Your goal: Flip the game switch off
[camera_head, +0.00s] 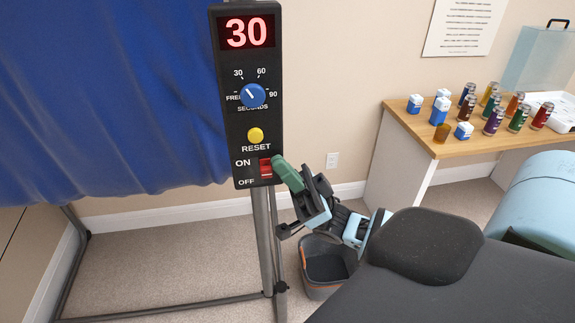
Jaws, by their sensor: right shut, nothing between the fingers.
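The game's black control panel (248,125) stands upright on a grey metal post. Its red display (249,32) reads 30. The red game switch (266,168) is at the lower right of the panel, between the ON label above and the OFF label below. My right gripper (283,168) is shut and empty, its green fingertips at the switch's right edge. I cannot tell whether the tips touch the switch. The fingertips cover part of the switch's right side, and its exact position is hard to read. My left gripper is not in view.
A blue dial (252,95) and a yellow reset button (256,135) sit above the switch. A blue cloth (110,90) hangs left. A grey bin (327,265) stands below my gripper. A wooden table (470,150) with cans and small cartons is at the right.

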